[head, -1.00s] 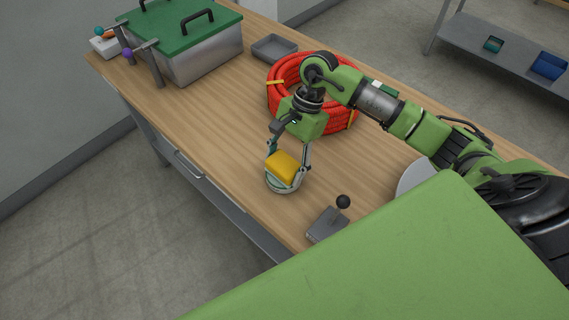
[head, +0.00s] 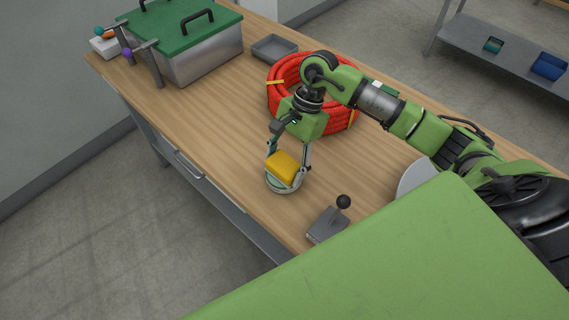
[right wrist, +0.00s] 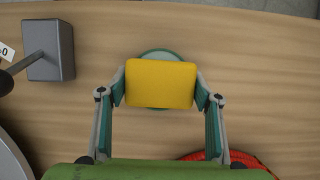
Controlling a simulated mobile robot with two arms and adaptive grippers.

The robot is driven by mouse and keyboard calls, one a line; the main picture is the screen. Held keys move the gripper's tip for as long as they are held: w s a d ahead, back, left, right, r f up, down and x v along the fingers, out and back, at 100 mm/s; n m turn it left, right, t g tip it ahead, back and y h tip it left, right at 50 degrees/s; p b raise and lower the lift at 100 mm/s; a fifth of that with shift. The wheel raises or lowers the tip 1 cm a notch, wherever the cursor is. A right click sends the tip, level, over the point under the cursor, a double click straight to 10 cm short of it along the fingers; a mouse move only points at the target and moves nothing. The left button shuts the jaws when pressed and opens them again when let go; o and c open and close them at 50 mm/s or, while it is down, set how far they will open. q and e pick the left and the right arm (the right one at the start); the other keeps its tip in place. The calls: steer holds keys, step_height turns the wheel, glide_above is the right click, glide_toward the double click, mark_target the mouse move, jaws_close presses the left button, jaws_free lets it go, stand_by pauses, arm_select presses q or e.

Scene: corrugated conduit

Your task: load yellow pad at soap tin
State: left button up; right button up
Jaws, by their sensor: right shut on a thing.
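The yellow pad (head: 284,166) is held between the fingers of my right gripper (head: 287,168). In the right wrist view the pad (right wrist: 160,84) sits level between the two fingertips (right wrist: 160,92). The round soap tin (head: 284,187) stands on the table directly under the pad. Its teal rim (right wrist: 158,54) shows behind the pad in the right wrist view; the rest of it is hidden. I cannot tell whether the pad touches the tin. My left gripper is not in view.
A coil of red conduit (head: 288,72) lies beside my right arm. A grey block with a black-knobbed lever (head: 326,225) stands near the table's front edge. A metal box with a green lid (head: 203,52) and a grey tray (head: 274,47) stand further back. Bare wood (head: 215,120) lies left of the gripper.

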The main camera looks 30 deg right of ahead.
mark_target(284, 162)
steer(key=shift+s+f, duration=0.15)
steer(key=shift+f, duration=0.05)
steer(key=shift+r+p, duration=0.45)
steer(key=shift+r, duration=0.45)
steer(key=shift+r+p, duration=1)
steer(key=shift+r, duration=1.75)
steer(key=shift+w, duration=0.2)
steer(key=shift+r, duration=0.2)
step_height(284, 162, up, 7)
steer(key=p, duration=0.1)
steer(key=s+a+n+g+h, duration=0.1)
steer(key=s+n+h, duration=0.1)
steer(key=n, duration=0.5)
steer(key=s+a+n+g+h+b, duration=0.1)
steer(key=s+a+n+g+h, duration=0.1)
steer(key=s+n, duration=0.3)
steer(key=n, duration=0.2)
steer(key=shift+s+r+n, duration=0.15)
steer(key=shift+r+n, duration=0.05)
steer(key=shift+n, duration=0.2)
